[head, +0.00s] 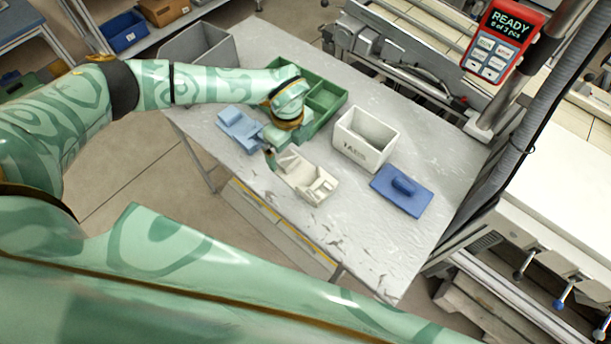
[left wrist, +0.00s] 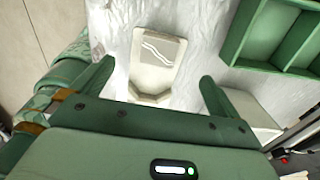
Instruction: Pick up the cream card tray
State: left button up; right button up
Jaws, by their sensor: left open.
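The cream card tray (head: 318,186) lies on the grey worktable, near its front edge. My left gripper (head: 281,153) is above the tray's left end in the head view and partly covers it. In the left wrist view the cream card tray (left wrist: 157,62), with wavy lines on its face, shows between the two spread fingers of the left gripper (left wrist: 155,82). The fingers are open, and I see no contact with the tray. My right gripper is in neither view.
A light blue tray (head: 240,128) lies left of the gripper. A green divided tray (head: 343,97) is behind it. A grey bin (head: 215,48) stands at the back left. The table's front right is clear.

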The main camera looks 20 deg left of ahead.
aim_at(291, 161)
pick_arm(q)
jog(key=f, duration=0.3)
jog(key=f+b, duration=0.1)
jog(key=f, duration=0.1)
jog(key=shift+s+d+f, duration=0.1)
jog(key=shift+s+f, duration=0.15)
jog(key=shift+c, duration=0.3)
jog(key=shift+r, duration=0.1)
jog(key=c, duration=1.1)
jog(key=shift+r, duration=0.1)
